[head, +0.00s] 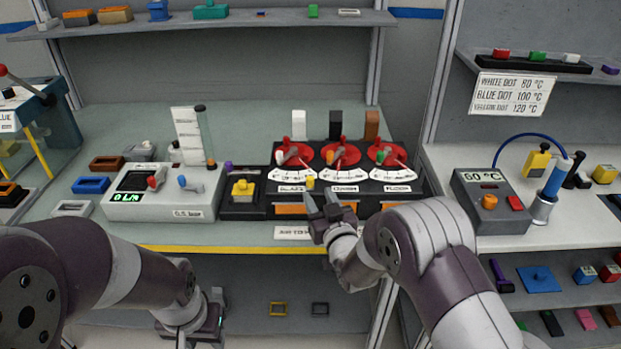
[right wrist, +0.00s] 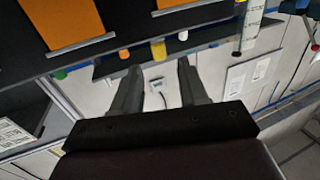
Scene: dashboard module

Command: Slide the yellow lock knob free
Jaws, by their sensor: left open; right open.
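A small yellow knob (head: 310,184) stands at the front of the black dashboard module (head: 404,201), below the left dial. In the right wrist view the yellow knob (right wrist: 158,50) lies just beyond the gap between my fingers, with no visible contact. My right gripper (head: 321,200) is open and empty, its fingertips at the module's front. The fingers also show in the right wrist view (right wrist: 157,72), spread apart. My left gripper (head: 207,322) is open and low, in front of the bench edge; its fingertips are hard to make out. A yellow block (head: 243,188) sits on the module's left part.
The module carries red discs with levers (head: 340,153) and orange panels (right wrist: 66,20) on its front. A grey flow box (head: 190,205) stands to its left. A temperature box (head: 488,202) and blue-handled tool (head: 556,178) stand on the right bench. The yellow-edged bench front is mostly clear.

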